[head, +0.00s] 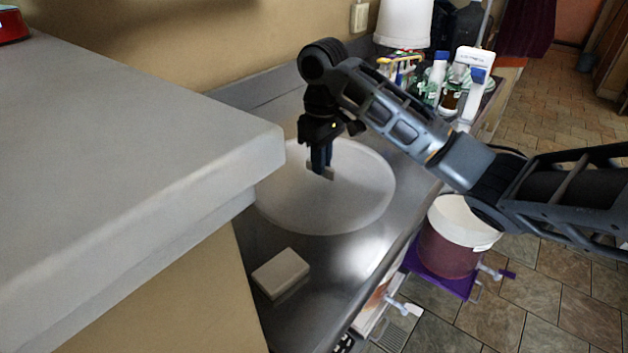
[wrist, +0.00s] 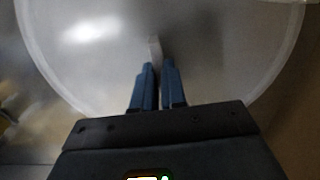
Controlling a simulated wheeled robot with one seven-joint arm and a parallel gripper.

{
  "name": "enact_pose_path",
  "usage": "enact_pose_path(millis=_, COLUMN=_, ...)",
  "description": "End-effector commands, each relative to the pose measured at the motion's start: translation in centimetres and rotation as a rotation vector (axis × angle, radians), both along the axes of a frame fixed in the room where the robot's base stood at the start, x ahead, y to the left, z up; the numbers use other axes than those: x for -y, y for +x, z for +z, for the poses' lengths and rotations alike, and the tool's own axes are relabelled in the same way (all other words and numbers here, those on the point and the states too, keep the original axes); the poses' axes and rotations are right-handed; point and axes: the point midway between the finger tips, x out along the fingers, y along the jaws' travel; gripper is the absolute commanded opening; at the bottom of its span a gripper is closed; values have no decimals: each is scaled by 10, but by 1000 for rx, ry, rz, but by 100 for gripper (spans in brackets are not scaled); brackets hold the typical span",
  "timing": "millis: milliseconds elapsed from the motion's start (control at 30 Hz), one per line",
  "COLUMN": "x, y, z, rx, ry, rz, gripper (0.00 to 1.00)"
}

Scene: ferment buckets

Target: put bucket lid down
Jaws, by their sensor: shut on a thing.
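The bucket lid (head: 350,205) is a large, round, whitish translucent disc over the metal counter, left of the bottles. My gripper (head: 320,172) points down at the middle of the lid, its blue fingers shut on a small pale handle there. In the wrist view the lid (wrist: 230,60) fills most of the picture, and the fingers (wrist: 158,72) close around the pale handle piece. The lid looks flat. I cannot tell whether it touches the counter or hangs just above it.
A pale block (head: 281,272) lies on the metal counter (head: 345,262) in front of the lid. A higher grey countertop (head: 130,150) stands at left. Bottles (head: 437,80) and a white bucket (head: 404,22) stand behind. An open bucket of reddish liquid (head: 447,250) stands lower right.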

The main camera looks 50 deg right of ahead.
Motion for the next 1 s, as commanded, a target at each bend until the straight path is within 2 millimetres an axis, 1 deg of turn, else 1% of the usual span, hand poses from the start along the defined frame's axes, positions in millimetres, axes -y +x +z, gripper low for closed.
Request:
enact_pose_path(millis=33, x=-6, y=4, z=-4, rx=1, ry=2, rz=2, gripper=0)
enact_pose_path(millis=167, x=-13, y=8, z=-9, rx=0, ry=0, rz=0, gripper=0)
enact_pose_path(millis=267, x=-14, y=8, z=-13, rx=0, ry=0, rz=-1, gripper=0)
enact_pose_path(millis=500, x=-13, y=7, z=-42, rx=-2, ry=0, rz=-2, gripper=0)
enact_pose_path(millis=567, x=-13, y=8, z=-48, rx=-1, ry=-1, rz=-1, gripper=0)
enact_pose_path(millis=1000, x=-14, y=8, z=-54, rx=1, ry=-1, rz=-1, gripper=0)
